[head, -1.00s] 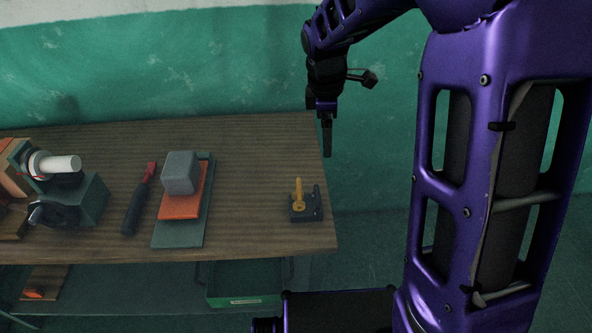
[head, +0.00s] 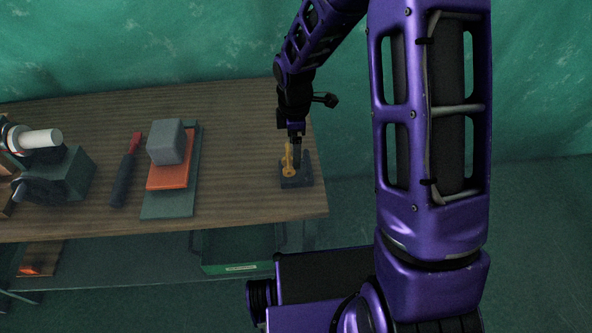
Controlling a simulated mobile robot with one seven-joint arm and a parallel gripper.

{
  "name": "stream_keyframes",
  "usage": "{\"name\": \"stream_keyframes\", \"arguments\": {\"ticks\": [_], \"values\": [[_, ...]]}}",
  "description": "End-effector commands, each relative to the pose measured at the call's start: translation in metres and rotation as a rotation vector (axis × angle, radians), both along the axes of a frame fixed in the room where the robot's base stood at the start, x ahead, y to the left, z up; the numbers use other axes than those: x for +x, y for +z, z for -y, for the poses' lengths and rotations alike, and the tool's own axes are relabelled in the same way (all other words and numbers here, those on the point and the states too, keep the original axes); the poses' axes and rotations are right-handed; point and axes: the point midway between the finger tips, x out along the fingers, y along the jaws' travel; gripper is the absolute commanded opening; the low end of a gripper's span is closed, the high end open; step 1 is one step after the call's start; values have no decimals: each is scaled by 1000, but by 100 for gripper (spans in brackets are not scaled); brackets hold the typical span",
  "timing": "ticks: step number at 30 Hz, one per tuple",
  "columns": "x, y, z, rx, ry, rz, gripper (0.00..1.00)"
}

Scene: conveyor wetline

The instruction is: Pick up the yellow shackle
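The yellow shackle (head: 287,163) stands upright on a small dark block (head: 296,181) near the right end of the wooden table. My gripper (head: 296,160) points down right at the shackle, and its dark finger overlaps the shackle's right side in the head view. I cannot tell whether the finger touches the shackle or whether the gripper is open or shut. The finger hides part of the shackle and the block's upright post.
Left of the block on the wooden table (head: 235,165) are a grey block (head: 166,142) on an orange piece (head: 169,175) and a green plate (head: 166,206). Further left lie a red-tipped tool (head: 123,178) and a vise-like device (head: 69,176). A green bin (head: 240,247) sits below.

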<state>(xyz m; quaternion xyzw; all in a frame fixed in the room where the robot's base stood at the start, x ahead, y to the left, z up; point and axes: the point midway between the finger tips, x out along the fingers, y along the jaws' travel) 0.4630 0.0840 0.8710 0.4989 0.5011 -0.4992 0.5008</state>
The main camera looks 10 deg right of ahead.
Motion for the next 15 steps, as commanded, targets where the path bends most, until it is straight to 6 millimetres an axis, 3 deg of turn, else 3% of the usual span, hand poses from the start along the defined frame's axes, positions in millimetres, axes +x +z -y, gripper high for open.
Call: {"name": "stream_keyframes", "arguments": {"ticks": [10,15], "values": [[-3,-42,-4,0,1,-2,92],[-2,-53,-3,0,-1,1,92]]}}
